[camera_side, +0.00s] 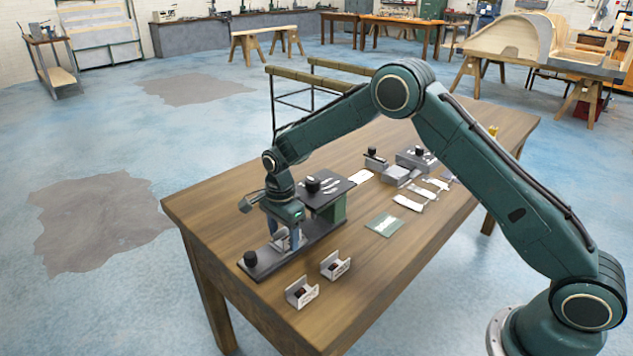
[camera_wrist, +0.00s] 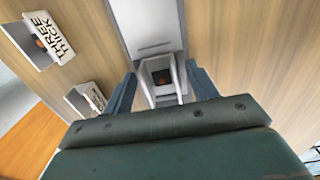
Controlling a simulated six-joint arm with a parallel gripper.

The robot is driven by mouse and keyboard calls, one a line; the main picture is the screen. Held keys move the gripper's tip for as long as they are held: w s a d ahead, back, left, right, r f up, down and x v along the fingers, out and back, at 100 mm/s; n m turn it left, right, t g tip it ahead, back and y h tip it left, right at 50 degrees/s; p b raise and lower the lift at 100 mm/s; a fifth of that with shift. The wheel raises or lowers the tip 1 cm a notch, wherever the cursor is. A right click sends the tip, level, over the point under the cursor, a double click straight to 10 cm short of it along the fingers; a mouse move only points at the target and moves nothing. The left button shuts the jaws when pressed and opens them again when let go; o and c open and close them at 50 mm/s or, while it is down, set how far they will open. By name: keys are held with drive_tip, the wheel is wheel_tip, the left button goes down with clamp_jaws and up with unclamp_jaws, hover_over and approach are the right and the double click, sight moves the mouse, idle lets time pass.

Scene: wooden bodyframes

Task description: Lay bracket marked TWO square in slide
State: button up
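My gripper (camera_side: 288,241) points down over the grey slide (camera_side: 268,262). A small U-shaped metal bracket (camera_side: 279,238) is between its fingers; it also shows in the wrist view (camera_wrist: 160,75), its mark not readable. In the wrist view the fingertips (camera_wrist: 161,70) lie close against both sides of the bracket. It sits over the slide plate (camera_wrist: 153,22), looking roughly in line with it; whether it touches the plate cannot be told. Two other brackets stand on the table: a front one (camera_side: 301,292) and one behind it (camera_side: 336,266). The wrist view shows one marked THREE THICK (camera_wrist: 50,38).
A green block (camera_side: 333,212) with a dark top plate stands beside my gripper. Farther back are a flat green card (camera_side: 384,224), metal plates (camera_side: 409,202) and grey blocks (camera_side: 397,174). The table's front right is clear.

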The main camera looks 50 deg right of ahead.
drive_tip(key=shift+r, duration=0.1)
wheel_tip(320, 180, up, 12)
idle(1.0)
drive_tip(key=shift+r, duration=0.2)
drive_tip(key=s+d+r+n+t, duration=0.35)
drive_tip(key=s+r+n, duration=0.55)
drive_tip(key=s+r, duration=0.8)
drive_tip(key=s+d+f+n+t, duration=0.1)
drive_tip(key=s+n, duration=0.3)
drive_tip(key=s, duration=0.6)
drive_tip(key=s+d+f+n+t, duration=0.1)
drive_tip(key=s+n, duration=0.4)
drive_tip(key=s, duration=0.5)
drive_tip(key=shift+d+f, duration=0.35)
drive_tip(key=shift+d, duration=0.2)
